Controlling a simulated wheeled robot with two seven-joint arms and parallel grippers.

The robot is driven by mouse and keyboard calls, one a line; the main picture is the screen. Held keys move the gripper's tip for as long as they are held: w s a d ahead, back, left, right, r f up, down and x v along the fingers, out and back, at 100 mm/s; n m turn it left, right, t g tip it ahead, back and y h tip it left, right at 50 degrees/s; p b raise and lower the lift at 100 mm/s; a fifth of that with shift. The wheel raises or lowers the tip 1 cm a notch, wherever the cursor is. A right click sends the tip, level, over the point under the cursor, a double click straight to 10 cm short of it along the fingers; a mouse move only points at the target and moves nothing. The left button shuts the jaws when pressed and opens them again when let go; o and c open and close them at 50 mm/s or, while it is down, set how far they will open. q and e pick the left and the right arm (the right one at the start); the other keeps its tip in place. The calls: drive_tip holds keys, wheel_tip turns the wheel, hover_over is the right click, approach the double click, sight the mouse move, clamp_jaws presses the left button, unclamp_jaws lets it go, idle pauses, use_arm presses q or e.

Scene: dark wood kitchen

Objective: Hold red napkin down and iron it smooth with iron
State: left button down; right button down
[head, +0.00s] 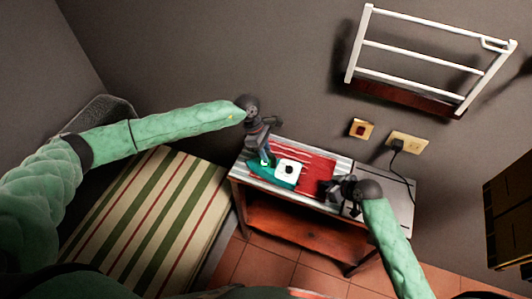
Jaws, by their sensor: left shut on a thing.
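The red napkin (312,160) lies flat on top of a small wooden table, with pale wavy lines across it. A teal and white iron (285,184) rests over its front left part. My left gripper (264,158) reaches down from above and is shut on the iron at its left part. My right gripper (326,189) is low at the napkin's front right edge. Its fingers are dark and small, so I cannot tell whether they are open or whether they touch the cloth. The iron and both grippers hide parts of the napkin.
The small table (300,228) has a lower shelf. A grey surface (398,190) continues to the right of the napkin. A striped bed or bench (160,215) stands close on the left. A white wall rack (425,55), a red switch (361,129) and a socket with a black plug (407,142) are behind.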

sight(274, 156)
use_arm(q)
drive_tip(key=shift+s+d, duration=0.2)
drive_tip(key=shift+d, duration=0.4)
drive_tip(key=shift+s+d, duration=0.15)
drive_tip(key=shift+d, duration=0.4)
drive_tip(key=shift+s+d, duration=0.2)
drive_tip(key=shift+d, duration=0.4)
drive_tip(key=shift+s+d, duration=0.2)
drive_tip(key=shift+d, duration=0.4)
drive_tip(key=shift+a, duration=0.1)
drive_tip(key=shift+w+a+r, duration=0.1)
drive_tip(key=shift+w+a, duration=0.25)
drive_tip(key=shift+a, duration=0.45)
drive_tip(key=shift+a, duration=0.1)
drive_tip(key=shift+w+a, duration=0.25)
drive_tip(key=shift+a, duration=0.45)
